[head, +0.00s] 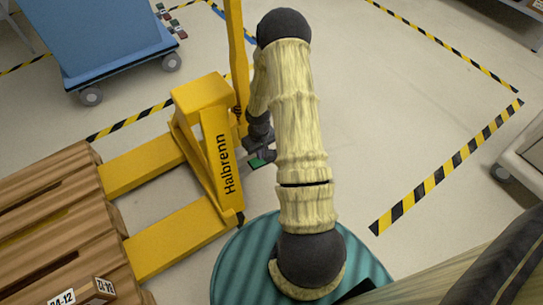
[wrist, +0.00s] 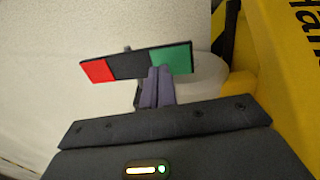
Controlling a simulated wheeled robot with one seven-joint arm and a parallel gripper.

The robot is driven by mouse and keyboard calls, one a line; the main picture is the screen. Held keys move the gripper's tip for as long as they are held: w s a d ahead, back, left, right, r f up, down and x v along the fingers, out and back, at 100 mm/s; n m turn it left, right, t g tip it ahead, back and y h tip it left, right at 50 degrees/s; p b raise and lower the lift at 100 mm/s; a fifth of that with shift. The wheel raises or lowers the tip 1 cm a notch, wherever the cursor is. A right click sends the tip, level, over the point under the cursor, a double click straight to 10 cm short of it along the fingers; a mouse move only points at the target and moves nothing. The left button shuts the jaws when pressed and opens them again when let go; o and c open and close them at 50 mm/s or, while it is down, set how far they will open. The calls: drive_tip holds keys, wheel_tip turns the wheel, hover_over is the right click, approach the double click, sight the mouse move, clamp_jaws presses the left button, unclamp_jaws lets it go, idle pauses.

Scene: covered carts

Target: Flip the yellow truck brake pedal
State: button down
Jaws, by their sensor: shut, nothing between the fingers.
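The yellow truck (head: 208,150), marked "Halbrenn", stands left of my arm with its forks toward a wooden pallet. In the wrist view the brake pedal (wrist: 128,65) is a dark bar with a red left end and a green right end. It tilts slightly, its green end higher. In the head view only a green part of the pedal (head: 264,158) shows beside the truck; my gripper and arm hide the rest. My gripper (wrist: 160,72) is shut and empty, its fingertips overlapping the bar near the green end. I cannot tell whether they touch it.
The wooden pallet (head: 45,215) at the left carries small labelled boxes. A blue covered cart (head: 100,40) stands at the upper left. Another cart (head: 525,160) is at the right edge. The floor between my arm and the striped tape (head: 450,165) is clear.

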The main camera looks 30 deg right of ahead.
drive_tip(key=shift+f+b, duration=0.55)
drive_tip(key=shift+f, duration=0.45)
idle(0.7)
drive_tip(key=shift+r+p, duration=3.55)
drive_tip(key=shift+p, duration=0.05)
drive_tip(key=s+a+r+t+p, duration=0.1)
drive_tip(key=a+r+p, duration=0.2)
drive_tip(key=r, duration=0.9)
drive_tip(key=s+a+r+p, duration=0.2)
drive_tip(key=a+r+p, duration=0.15)
drive_tip(key=r, duration=0.85)
drive_tip(key=s+a+r+t+p, duration=0.1)
drive_tip(key=s+a+r+p, duration=0.3)
drive_tip(key=r, duration=0.4)
drive_tip(key=s+a+r+t+p, duration=0.1)
drive_tip(key=s+a+r, duration=0.2)
drive_tip(key=s+r, duration=0.4)
wheel_tip(320, 180, up, 38)
drive_tip(key=w+p, duration=0.1)
drive_tip(key=p, duration=3.6)
drive_tip(key=shift+w, duration=0.25)
